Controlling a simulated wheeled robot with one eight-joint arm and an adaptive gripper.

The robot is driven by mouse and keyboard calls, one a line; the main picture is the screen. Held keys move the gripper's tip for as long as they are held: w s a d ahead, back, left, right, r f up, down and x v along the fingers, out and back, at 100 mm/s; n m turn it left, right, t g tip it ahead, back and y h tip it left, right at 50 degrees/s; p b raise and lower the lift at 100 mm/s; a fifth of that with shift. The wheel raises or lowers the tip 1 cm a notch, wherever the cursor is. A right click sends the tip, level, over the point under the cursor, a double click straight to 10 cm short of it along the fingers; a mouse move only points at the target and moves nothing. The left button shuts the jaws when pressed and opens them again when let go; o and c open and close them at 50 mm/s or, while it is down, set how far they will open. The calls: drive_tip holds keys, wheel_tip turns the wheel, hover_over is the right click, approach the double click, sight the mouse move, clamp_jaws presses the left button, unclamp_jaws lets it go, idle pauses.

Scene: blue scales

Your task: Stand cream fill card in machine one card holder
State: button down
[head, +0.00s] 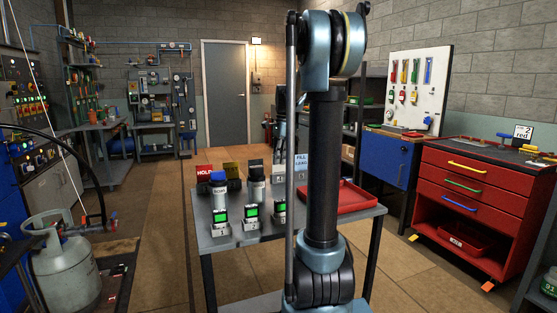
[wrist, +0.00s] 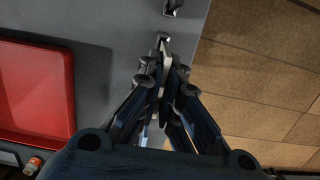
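A pale blue card marked FILL (head: 301,164) stands upright at the back of the grey table, partly behind my arm in the head view. I see no card that is clearly cream. My gripper (wrist: 165,66) points down over the table in the wrist view, fingertips close together by a small metal holder (wrist: 163,40). A thin pale strip shows between the fingers; whether it is a held card, I cannot tell. A small stand marked 1 (head: 222,229), with a green display above it, is at the table's front left. My arm hides part of the table in the head view.
A red tray (head: 345,197) lies on the table's right; it also shows in the wrist view (wrist: 35,90). A second metal holder (wrist: 172,7) is near the table edge.

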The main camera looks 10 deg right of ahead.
drive_tip(key=shift+f, duration=0.6)
idle(0.4)
drive_tip(key=c, duration=1.7)
unclamp_jaws()
drive_tip(key=shift+r, duration=0.1)
drive_tip(key=r, duration=0.4)
drive_tip(key=d+r, duration=0.1)
drive_tip(key=r, duration=0.6)
drive_tip(key=shift+w+d+r, duration=0.2)
drive_tip(key=shift+r, duration=0.1)
